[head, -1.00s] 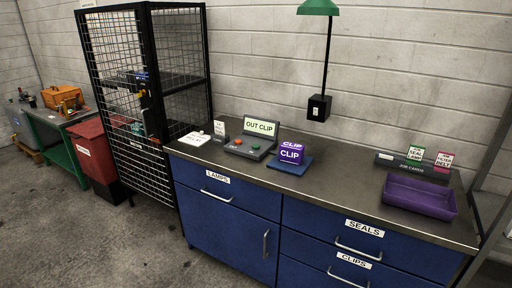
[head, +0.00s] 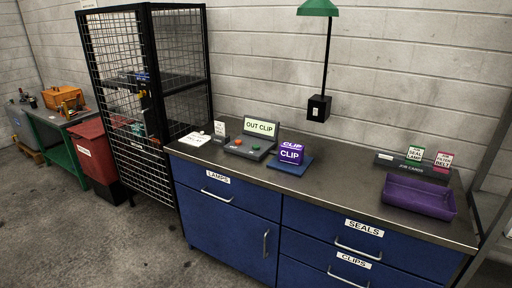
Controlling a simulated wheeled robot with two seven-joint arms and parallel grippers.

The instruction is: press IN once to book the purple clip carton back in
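The purple clip carton (head: 290,153), marked CLIP, sits on a blue pad (head: 297,169) on the dark worktop. To its left stands the grey booking console (head: 250,153) with an orange-red button (head: 238,142) and a green button (head: 256,147). Its raised screen (head: 260,128) reads OUT CLIP. Any lettering by the buttons is too small to read. Neither of my grippers shows in the head view.
A purple tray (head: 420,196) and a job card holder (head: 412,166) stand at the worktop's right. White cards lie left of the console. A lamp post (head: 326,70) rises behind the carton. A black mesh cage (head: 130,100) stands left of the blue cabinet. The worktop between pad and tray is clear.

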